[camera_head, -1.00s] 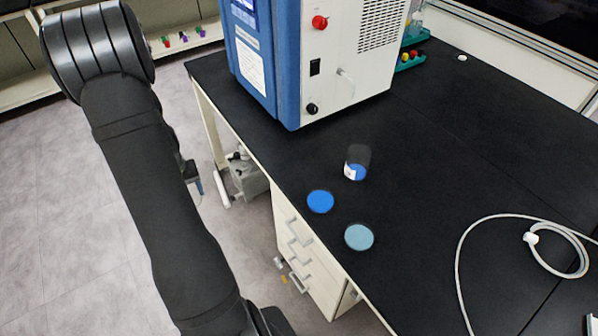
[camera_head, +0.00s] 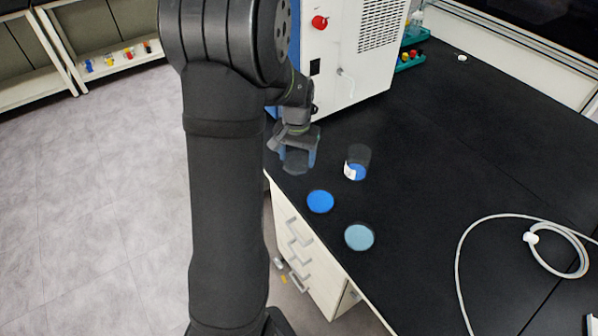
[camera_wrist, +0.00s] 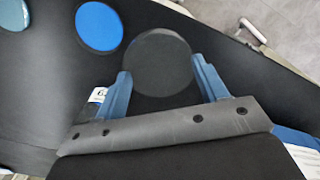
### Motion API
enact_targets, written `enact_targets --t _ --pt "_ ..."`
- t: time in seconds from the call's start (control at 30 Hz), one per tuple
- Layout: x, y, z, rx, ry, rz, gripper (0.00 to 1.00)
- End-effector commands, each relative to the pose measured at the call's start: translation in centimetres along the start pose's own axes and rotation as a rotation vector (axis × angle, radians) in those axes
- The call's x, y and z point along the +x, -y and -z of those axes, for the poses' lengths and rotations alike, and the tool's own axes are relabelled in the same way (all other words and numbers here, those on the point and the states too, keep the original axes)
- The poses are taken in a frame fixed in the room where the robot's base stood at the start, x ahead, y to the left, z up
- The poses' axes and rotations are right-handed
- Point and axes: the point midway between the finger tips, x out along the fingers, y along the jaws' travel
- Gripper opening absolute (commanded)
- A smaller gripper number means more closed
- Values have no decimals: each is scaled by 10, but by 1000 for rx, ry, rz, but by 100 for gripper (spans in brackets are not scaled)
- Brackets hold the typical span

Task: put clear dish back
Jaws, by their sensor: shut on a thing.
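The clear dish (camera_head: 294,161) is a round, see-through dish that looks dark grey over the bench; it also shows in the wrist view (camera_wrist: 158,62). My gripper (camera_head: 298,150) is shut on the dish, with one blue finger on either side of its rim in the wrist view. The dish is near the bench's front edge, in front of the freeze dryer. I cannot tell whether it touches the bench top. A blue dish (camera_head: 320,201) and a pale blue-grey dish (camera_head: 359,237) lie on the bench to its lower right.
A clear jar (camera_head: 357,163) with a white label and blue contents stands right of my gripper. The blue and white freeze dryer (camera_head: 340,50) stands behind. A white cable (camera_head: 470,240) lies coiled at the right. The black bench between is clear.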

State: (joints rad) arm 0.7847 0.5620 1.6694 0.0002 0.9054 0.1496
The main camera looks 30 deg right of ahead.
Motion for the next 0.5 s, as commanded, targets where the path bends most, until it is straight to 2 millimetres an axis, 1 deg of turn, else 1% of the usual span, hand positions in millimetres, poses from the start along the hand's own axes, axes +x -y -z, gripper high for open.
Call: enact_targets --t 0.03,0.1,0.2,0.3,0.37,0.43,0.5 --pt "-6 -21 3 49 -3 0 36" --pt "-14 -44 4 106 -2 0 36" --pt "-21 -71 4 169 -2 0 36" --pt "-27 -89 4 213 -2 -1 36" --pt "-29 -95 3 230 -2 -1 36" --pt "-29 -98 4 242 -1 -1 36" --pt "-26 -94 6 244 0 -1 36"
